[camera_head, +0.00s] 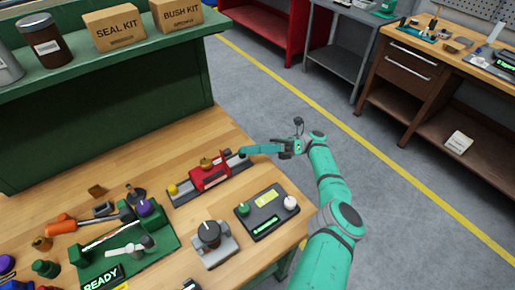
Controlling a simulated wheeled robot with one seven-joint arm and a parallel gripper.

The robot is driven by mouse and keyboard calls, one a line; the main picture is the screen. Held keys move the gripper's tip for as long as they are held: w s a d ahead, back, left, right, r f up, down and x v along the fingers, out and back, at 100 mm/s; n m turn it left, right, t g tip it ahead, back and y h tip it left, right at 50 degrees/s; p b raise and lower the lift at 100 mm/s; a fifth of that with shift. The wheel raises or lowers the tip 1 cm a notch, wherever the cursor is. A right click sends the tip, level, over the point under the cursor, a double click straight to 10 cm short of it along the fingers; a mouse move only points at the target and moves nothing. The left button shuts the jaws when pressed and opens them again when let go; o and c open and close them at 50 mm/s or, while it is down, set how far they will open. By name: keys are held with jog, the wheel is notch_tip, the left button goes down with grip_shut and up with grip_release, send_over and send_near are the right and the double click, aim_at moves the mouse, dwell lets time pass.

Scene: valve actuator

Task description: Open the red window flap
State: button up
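A red part (210,177), which looks like the red window flap, sits on a narrow grey base (183,194) near the table's right edge. A thin red piece stands up at its right end. A yellow knob and a brass-coloured knob show along the base. My gripper (245,151) reaches in from the right, just past the right end of the red part. In this view its tips look close to a small dark knob there; I cannot tell whether they touch it. The fingers are too small to show whether they are open or shut.
A grey box with green and white knobs (267,212) and a dial unit (213,244) stand in front. A green fixture marked READY (128,250) and an orange-handled screwdriver (66,226) lie left. A green shelf (98,66) with boxes rises behind. Open floor lies right.

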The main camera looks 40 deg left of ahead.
jog(key=shift+w+d, duration=0.35)
jog(key=shift+w, duration=0.3)
jog(key=shift+s+a, duration=0.1)
jog(key=shift+s, duration=0.05)
dwell(0.4)
jog(key=shift+s+a, duration=0.3)
jog(key=shift+s, duration=0.2)
jog(key=shift+x, duration=2.85)
jog(key=shift+w+r, duration=0.1)
